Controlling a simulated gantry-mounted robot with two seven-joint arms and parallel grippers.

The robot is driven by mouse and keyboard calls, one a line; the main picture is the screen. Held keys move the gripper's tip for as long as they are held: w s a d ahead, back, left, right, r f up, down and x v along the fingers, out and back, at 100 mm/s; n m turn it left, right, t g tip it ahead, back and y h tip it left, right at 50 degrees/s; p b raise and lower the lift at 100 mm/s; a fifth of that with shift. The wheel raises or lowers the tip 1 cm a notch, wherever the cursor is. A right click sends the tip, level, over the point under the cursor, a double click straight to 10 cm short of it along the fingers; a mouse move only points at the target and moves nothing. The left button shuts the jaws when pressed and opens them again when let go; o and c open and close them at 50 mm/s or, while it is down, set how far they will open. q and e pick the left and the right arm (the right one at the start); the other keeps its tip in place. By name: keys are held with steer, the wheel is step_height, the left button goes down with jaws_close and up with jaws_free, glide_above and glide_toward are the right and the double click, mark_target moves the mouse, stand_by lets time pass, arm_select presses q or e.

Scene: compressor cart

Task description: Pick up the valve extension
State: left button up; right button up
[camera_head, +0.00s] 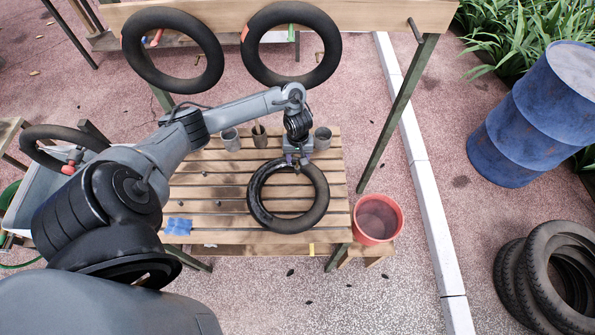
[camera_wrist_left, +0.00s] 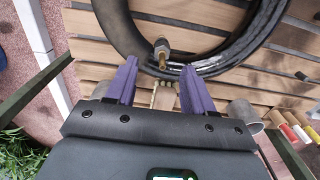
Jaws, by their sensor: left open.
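A small metal valve piece with a brass-coloured tip (camera_wrist_left: 161,52) shows in the left wrist view at the inner edge of a black tyre (camera_wrist_left: 215,62). I take it for the valve extension, but cannot tell it apart from the tyre's own stem. My left gripper (camera_wrist_left: 160,78) has its purple fingers apart, with the brass tip just ahead of the gap between them. A pale ridged piece (camera_wrist_left: 164,96) lies lower between the fingers. In the head view, the left gripper (camera_head: 297,160) is over the far rim of the tyre (camera_head: 258,208), which lies on the slatted table. My right gripper is out of view.
Metal cups (camera_head: 230,139) stand along the back of the slatted table (camera_head: 190,190). A blue cloth (camera_head: 178,227) lies at its front left. A red bucket (camera_head: 377,218) stands at the right. Tyres (camera_head: 125,55) hang from the wooden beam behind. A green post (camera_head: 400,110) rises at the back right.

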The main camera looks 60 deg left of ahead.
mark_target(297, 166)
arm_select(q)
steer(key=shift+f, duration=0.9)
steer(key=shift+a+f+b, duration=0.15)
steer(key=shift+f+b, duration=0.75)
steer(key=shift+f, duration=1.55)
steer(key=shift+c, duration=0.2)
jaws_close()
